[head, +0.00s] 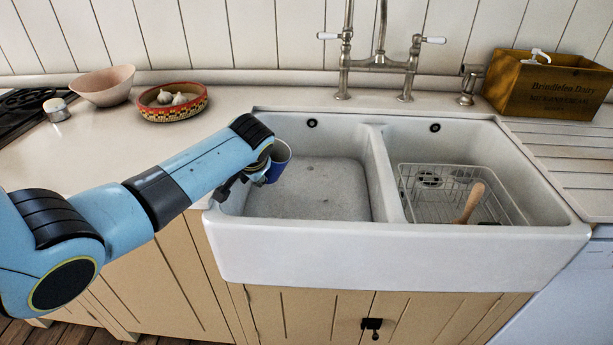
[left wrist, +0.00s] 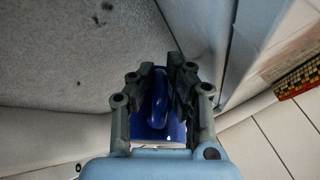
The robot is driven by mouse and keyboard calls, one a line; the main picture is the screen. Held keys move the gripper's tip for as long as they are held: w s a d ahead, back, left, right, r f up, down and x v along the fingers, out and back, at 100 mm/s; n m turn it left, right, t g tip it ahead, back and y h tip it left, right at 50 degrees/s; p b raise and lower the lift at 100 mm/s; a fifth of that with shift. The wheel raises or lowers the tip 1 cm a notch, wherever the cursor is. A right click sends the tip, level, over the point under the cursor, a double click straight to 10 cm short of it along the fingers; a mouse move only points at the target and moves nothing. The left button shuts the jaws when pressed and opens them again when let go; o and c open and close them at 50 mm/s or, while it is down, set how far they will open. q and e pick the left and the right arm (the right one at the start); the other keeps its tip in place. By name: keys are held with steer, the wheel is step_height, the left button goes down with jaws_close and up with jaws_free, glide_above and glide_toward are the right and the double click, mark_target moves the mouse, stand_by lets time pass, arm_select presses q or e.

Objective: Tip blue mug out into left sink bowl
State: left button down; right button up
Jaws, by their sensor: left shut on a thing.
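The blue mug (head: 280,162) is at the left side of the left sink bowl (head: 325,190), over the bowl's inner left edge. Its pale rim faces up in the head view and it looks roughly upright; its contents cannot be made out. My left gripper (head: 261,172) is shut on the mug and partly hides it. In the left wrist view the mug's blue handle (left wrist: 158,98) sits between the two dark fingers of my left gripper (left wrist: 158,80). The left bowl's grey speckled floor shows there too. My right gripper is not in view.
The right sink bowl holds a wire rack (head: 440,205) with a wooden-handled brush (head: 470,203). A tap (head: 378,62) stands behind the bowls. A patterned bowl (head: 172,113) of garlic and a pink bowl (head: 103,88) stand on the left counter. A wooden box (head: 548,92) stands back right.

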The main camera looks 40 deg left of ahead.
arm_select(q)
step_height(320, 180, up, 6)
steer(key=a+h+p, duration=0.2)
steer(key=h+p, duration=0.2)
steer(key=p, duration=0.3)
steer(key=shift+a+r+n+h, duration=0.15)
steer(key=shift+r+n+h, duration=0.05)
steer(key=shift+n+h, duration=0.2)
steer(key=shift+r+p, duration=0.15)
steer(key=shift+p, duration=0.2)
